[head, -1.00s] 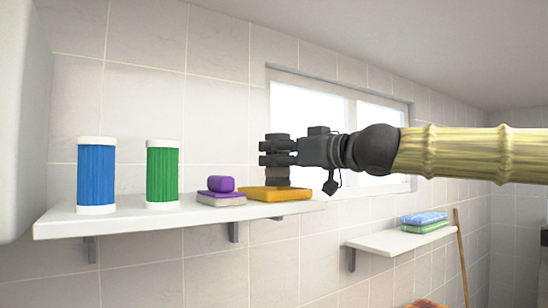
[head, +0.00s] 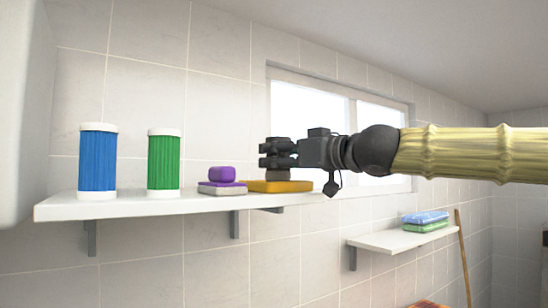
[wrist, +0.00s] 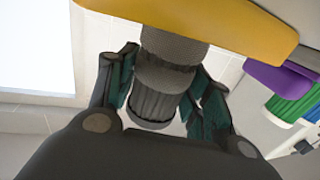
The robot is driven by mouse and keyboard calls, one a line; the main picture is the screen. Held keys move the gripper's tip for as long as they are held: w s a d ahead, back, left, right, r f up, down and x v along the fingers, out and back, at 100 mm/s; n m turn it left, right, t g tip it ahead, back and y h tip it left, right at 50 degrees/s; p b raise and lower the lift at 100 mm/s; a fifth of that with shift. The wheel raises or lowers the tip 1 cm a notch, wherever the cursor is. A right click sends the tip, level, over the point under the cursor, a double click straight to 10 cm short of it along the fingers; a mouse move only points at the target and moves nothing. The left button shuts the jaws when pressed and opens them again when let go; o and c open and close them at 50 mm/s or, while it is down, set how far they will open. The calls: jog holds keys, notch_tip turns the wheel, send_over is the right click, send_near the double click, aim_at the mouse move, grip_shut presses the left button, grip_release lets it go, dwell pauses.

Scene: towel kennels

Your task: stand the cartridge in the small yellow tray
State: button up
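The cartridge (wrist: 165,77) is a dark grey ribbed cylinder with a lighter band, upright between my fingers. In the head view its lower part (head: 278,175) shows below my gripper (head: 278,153). The yellow tray (head: 280,187) is a low orange-yellow slab on the shelf. It spans the top of the wrist view (wrist: 235,25), where its edge hides the cartridge's lower end. My gripper (wrist: 165,92) appears shut on the cartridge, a finger on each side. Whether the cartridge touches the tray floor is hidden.
A lower shelf (head: 400,240) holds folded cloths (head: 425,222).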

jog(key=o, duration=0.4)
jog(key=shift+c, duration=0.2)
jog(key=shift+s+d, duration=0.1)
jog(key=shift+d, duration=0.05)
jog(key=v, duration=1.1)
jog(key=shift+s+d, duration=0.2)
jog(key=shift+s, duration=0.1)
